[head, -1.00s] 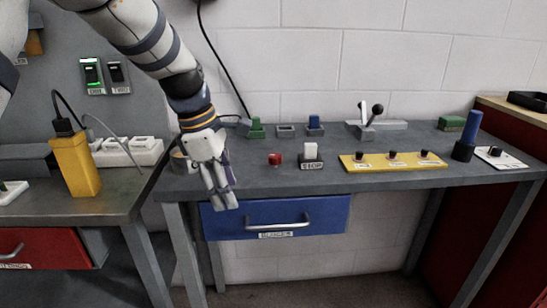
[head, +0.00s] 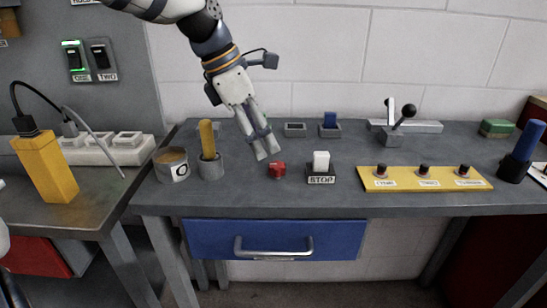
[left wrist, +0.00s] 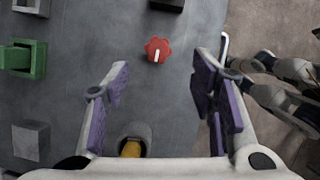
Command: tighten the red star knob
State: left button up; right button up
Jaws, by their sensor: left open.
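The red star knob (head: 277,170) sits on the grey bench top, between the grey cup and the STOP switch. In the left wrist view the knob (left wrist: 157,49) shows its lobed top with a white mark, ahead of the fingers and roughly between their lines. My left gripper (head: 266,153) is above the bench, just left of and close to the knob in the head view. In the left wrist view my left gripper (left wrist: 160,90) has its purple-padded fingers wide apart with nothing between the tips.
The STOP switch (head: 321,168) stands just right of the knob. A grey cup with a yellow handle (head: 209,152) and a tin (head: 171,166) stand to the left. A yellow button panel (head: 424,178) lies further right. A blue drawer (head: 275,240) is below the bench edge.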

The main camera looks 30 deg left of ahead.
aim_at(276, 164)
pick_arm(q)
jog(key=x, duration=0.6)
jog(key=shift+w+f, duration=0.2)
jog(key=shift+f, duration=0.1)
jog(key=c, duration=1.1)
